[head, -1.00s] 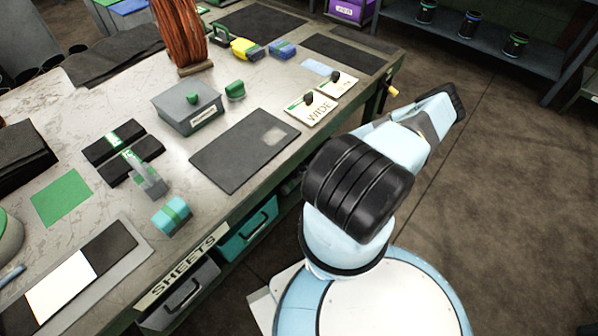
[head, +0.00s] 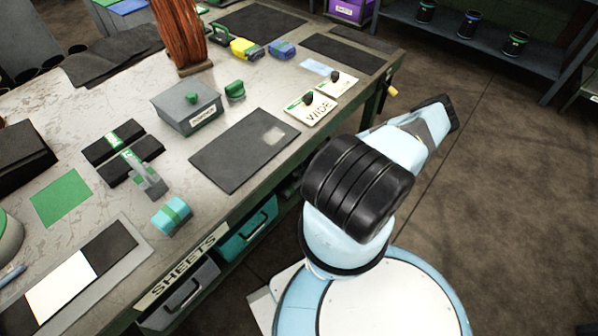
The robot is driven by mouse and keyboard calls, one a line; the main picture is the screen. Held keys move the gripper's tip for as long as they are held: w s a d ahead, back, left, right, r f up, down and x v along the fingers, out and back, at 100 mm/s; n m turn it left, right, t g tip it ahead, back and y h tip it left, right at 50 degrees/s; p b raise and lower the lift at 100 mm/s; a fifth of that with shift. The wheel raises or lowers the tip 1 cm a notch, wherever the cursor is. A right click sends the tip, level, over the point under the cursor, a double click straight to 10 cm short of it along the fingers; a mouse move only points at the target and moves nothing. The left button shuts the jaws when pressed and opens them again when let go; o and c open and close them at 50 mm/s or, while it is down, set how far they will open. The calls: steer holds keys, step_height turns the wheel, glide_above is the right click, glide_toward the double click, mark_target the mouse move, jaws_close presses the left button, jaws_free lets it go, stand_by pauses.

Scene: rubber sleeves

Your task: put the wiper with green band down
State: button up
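A dark mat (head: 243,150) lies right of the teal block. Drawers (head: 245,231) sit below.

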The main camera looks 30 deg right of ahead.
steer(key=shift+s+f, duration=0.2)
steer(key=shift+s, duration=0.05)
steer(key=v, duration=1.2)
steer(key=shift+r, duration=0.2)
steer(key=shift+w, duration=0.15)
